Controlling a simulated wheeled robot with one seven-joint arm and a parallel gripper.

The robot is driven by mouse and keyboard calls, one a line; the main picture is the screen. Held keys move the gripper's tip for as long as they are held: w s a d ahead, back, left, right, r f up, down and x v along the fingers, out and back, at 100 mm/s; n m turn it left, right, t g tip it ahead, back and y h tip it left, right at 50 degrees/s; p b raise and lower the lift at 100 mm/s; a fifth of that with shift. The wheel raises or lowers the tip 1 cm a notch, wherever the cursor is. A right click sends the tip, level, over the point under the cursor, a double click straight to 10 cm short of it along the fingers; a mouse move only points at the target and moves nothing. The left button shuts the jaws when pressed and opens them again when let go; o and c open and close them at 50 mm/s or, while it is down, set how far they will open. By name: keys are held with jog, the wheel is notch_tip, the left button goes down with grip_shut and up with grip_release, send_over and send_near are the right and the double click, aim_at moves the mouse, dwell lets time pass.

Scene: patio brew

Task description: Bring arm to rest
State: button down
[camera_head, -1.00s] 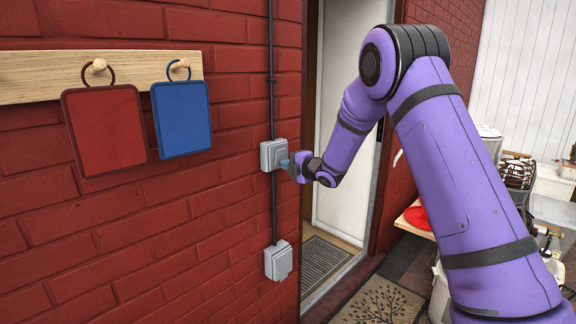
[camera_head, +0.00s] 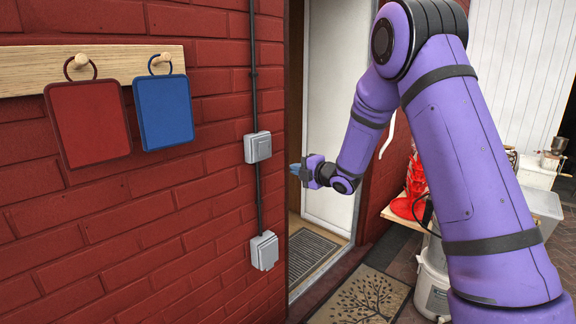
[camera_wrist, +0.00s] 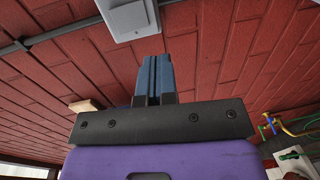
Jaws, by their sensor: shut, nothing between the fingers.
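My purple arm reaches in from the right in the head view, bent at the elbow. My gripper (camera_head: 295,169) is in front of the doorway, to the right of the upper grey wall switch (camera_head: 257,147) and apart from it. In the wrist view my gripper (camera_wrist: 154,60) has its blue fingers pressed together with nothing between them. A grey switch box (camera_wrist: 128,16) shows just beyond the fingertips in that view.
A lower grey box (camera_head: 264,250) is on the brick wall. Red (camera_head: 88,123) and blue (camera_head: 163,111) boards hang from a wooden peg rail (camera_head: 20,74) at left. A doormat (camera_head: 362,297) lies on the floor. A red item (camera_head: 408,195) sits on a table behind my arm.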

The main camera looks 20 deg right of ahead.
jog(key=shift+s+d+f, duration=0.1)
jog(key=shift+s+d, duration=0.25)
jog(key=shift+s, duration=0.25)
jog(key=s+d+r+m+g+h, duration=0.1)
jog(key=s+d+r+m+h, duration=0.1)
jog(key=s+r+m+h, duration=0.35)
jog(key=s+d+r+m+g+h, duration=0.1)
jog(key=s+d+r+m+h, duration=0.2)
jog(key=s+r+m, duration=0.55)
jog(key=s+a+m+g, duration=0.2)
jog(key=s+m, duration=0.3)
jog(key=s, duration=1.1)
jog(key=s+a+m+g, duration=0.1)
jog(key=s+m+g, duration=0.4)
jog(key=s, duration=1.2)
jog(key=shift+s+a, duration=0.15)
jog(key=shift+a, duration=0.25)
